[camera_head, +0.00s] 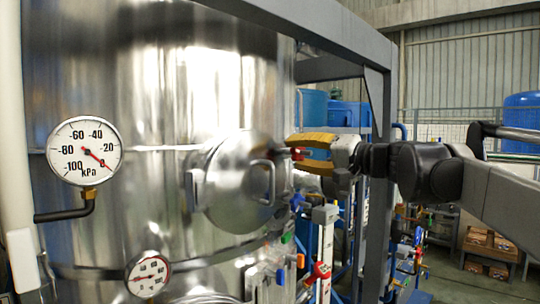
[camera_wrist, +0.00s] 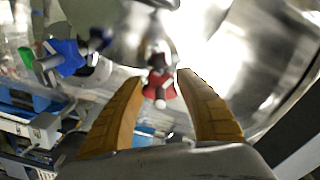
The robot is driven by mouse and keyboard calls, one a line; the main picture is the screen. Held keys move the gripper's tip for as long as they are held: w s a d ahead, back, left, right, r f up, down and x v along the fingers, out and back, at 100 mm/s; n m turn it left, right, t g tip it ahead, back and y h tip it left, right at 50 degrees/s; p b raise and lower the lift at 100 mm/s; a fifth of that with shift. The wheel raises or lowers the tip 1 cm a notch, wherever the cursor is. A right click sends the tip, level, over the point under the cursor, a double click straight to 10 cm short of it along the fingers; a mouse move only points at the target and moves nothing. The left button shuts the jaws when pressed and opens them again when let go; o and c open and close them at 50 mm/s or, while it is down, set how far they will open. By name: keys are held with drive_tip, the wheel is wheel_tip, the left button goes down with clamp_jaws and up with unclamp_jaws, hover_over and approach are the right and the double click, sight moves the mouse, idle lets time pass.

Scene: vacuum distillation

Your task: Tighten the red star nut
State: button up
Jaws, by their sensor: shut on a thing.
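The red star nut (camera_head: 297,154) is at the right edge of the round steel hatch (camera_head: 237,180) on the tank. It also shows in the wrist view (camera_wrist: 160,92), between the tips of my two yellow fingers. My gripper (camera_head: 293,151) reaches in from the right, level with the nut. In the wrist view my gripper (camera_wrist: 160,79) has a finger on each side of the nut and is shut on it. The finger tips hide part of the nut's sides in the head view.
A blue star knob (camera_wrist: 66,57) sits left of the nut in the wrist view. A round pressure gauge (camera_head: 84,151) and a smaller gauge (camera_head: 148,276) are on the left. A grey frame post (camera_head: 378,200) stands close behind my arm. Valves and pipes crowd the space below.

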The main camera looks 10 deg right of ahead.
drive_tip(key=m, duration=0.4)
drive_tip(key=shift+m, duration=0.3)
drive_tip(key=m, duration=0.3)
drive_tip(key=shift+m+b, duration=0.3)
drive_tip(key=shift+m, duration=0.1)
drive_tip(key=m, duration=0.4)
drive_tip(key=shift+r, duration=0.1)
drive_tip(key=m, duration=0.8)
drive_tip(key=shift+r+m, duration=0.1)
drive_tip(key=shift+m, duration=0.2)
drive_tip(key=m, duration=0.3)
drive_tip(key=shift+w+d+m+b, duration=0.1)
drive_tip(key=shift+m+b, duration=0.2)
drive_tip(key=shift+m, duration=0.1)
drive_tip(key=m, duration=0.3)
drive_tip(key=shift+m, duration=2)
